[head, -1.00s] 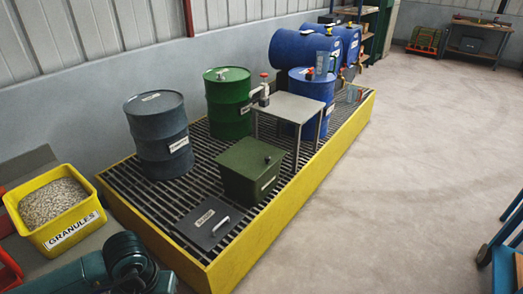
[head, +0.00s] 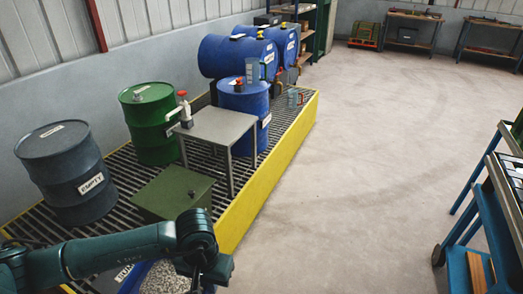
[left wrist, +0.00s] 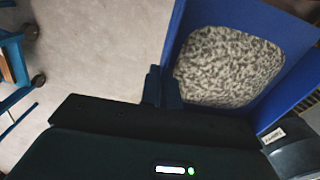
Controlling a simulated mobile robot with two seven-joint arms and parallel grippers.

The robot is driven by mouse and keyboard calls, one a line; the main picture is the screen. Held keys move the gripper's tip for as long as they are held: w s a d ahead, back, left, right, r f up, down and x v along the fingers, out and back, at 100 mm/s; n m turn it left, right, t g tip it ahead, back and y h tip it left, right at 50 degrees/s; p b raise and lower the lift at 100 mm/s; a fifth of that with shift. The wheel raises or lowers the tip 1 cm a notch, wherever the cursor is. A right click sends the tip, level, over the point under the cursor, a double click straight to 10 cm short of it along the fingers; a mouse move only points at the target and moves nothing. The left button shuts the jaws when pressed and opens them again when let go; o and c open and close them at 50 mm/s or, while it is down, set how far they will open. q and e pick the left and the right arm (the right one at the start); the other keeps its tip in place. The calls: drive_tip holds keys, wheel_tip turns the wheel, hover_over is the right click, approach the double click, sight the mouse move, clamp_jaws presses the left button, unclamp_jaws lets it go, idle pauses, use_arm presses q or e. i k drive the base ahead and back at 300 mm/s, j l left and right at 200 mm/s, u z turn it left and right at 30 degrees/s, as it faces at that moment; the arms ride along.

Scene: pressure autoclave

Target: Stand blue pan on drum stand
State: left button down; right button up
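The blue pan (head: 130,281) is low in the head view, partly behind my left arm, and holds pale speckled granules. It also shows in the left wrist view (left wrist: 285,100). My left gripper (head: 207,276) is at the pan's edge; in the left wrist view its fingers (left wrist: 165,80) appear closed on the near wall. I cannot tell whether this is the drum stand. My right gripper is not in view.
A green box (head: 172,192) sits before the stand. A grey drum (head: 66,172), green drum (head: 153,125) and upright blue drum (head: 245,108) stand on the yellow-edged grating. A blue cart (head: 462,235) is at right; open floor lies between.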

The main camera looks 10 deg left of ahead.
sight(228, 120)
drive_tip(key=i+l+z, duration=0.1)
drive_tip(key=i+z, duration=0.15)
drive_tip(key=i, duration=1.05)
drive_tip(key=i+u, duration=0.25)
drive_tip(key=i, duration=0.4)
drive_tip(key=i+l+u, duration=0.2)
drive_tip(key=i, duration=0.4)
drive_tip(key=i+j+u, duration=0.2)
drive_tip(key=i+u, duration=0.6)
drive_tip(key=i, duration=0.25)
